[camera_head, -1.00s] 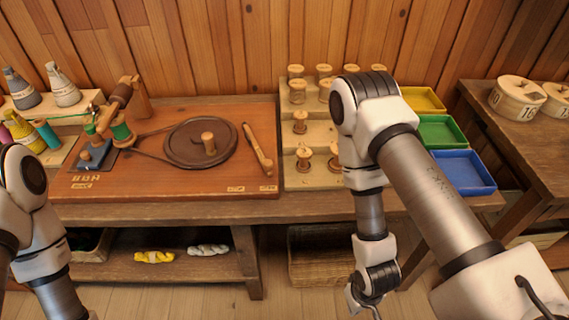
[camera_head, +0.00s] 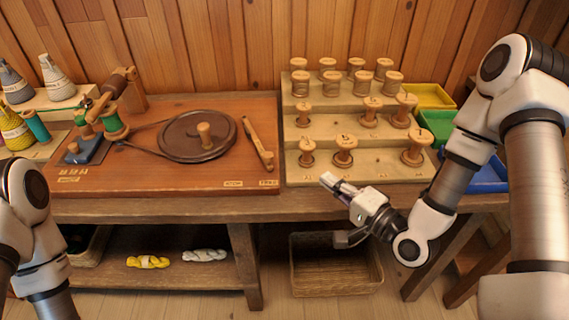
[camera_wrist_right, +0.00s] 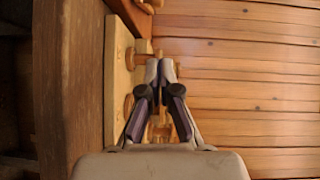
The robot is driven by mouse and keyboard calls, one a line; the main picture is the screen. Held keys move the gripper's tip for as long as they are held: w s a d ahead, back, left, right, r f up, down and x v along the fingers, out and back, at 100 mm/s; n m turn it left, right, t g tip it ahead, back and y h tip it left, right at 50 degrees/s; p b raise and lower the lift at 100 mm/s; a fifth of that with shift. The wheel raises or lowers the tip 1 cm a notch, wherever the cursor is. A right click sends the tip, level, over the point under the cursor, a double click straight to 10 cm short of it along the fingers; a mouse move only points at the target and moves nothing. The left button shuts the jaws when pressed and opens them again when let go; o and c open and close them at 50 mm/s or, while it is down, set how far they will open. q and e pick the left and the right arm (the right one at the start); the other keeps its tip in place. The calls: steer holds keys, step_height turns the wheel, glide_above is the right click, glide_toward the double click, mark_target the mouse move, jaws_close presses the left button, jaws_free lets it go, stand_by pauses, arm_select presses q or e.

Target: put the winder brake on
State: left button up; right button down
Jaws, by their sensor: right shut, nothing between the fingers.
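The winder board (camera_head: 95,190) carries a dark wheel (camera_head: 180,150) with an upright wooden knob (camera_head: 205,135). A wooden lever (camera_head: 257,143), which looks like the brake, lies slanted just right of the wheel, its near end by the board's front labels. Whether it touches the wheel is unclear. My right gripper (camera_head: 327,180) is shut and empty, in front of the spool rack, to the right of the lever and pointing up-left. In the right wrist view its closed fingers (camera_wrist_right: 161,68) show. My left arm enters at the left; its gripper is out of frame.
The stepped rack (camera_head: 380,172) of wooden spools stands right of the board, close to my right gripper. Yellow (camera_head: 430,97), green (camera_head: 437,122) and blue (camera_head: 490,180) trays sit beyond it. A green-thread winding head (camera_head: 112,125) stands on the board's left.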

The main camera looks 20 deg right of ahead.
steer(key=b+x, duration=0.2)
steer(key=shift+w+a+f, duration=0.1)
steer(key=shift+w+f, duration=0.1)
steer(key=shift+w, duration=0.05)
steer(key=x, duration=0.7)
steer(key=shift+w+a+r+p, duration=0.1)
steer(key=shift+a+p, duration=0.2)
steer(key=shift+p, duration=0.1)
steer(key=a, duration=0.1)
steer(key=w+a, duration=0.1)
steer(key=a, duration=0.1)
steer(key=shift+w, duration=0.15)
arm_select(q)
step_height(320, 180, down, 2)
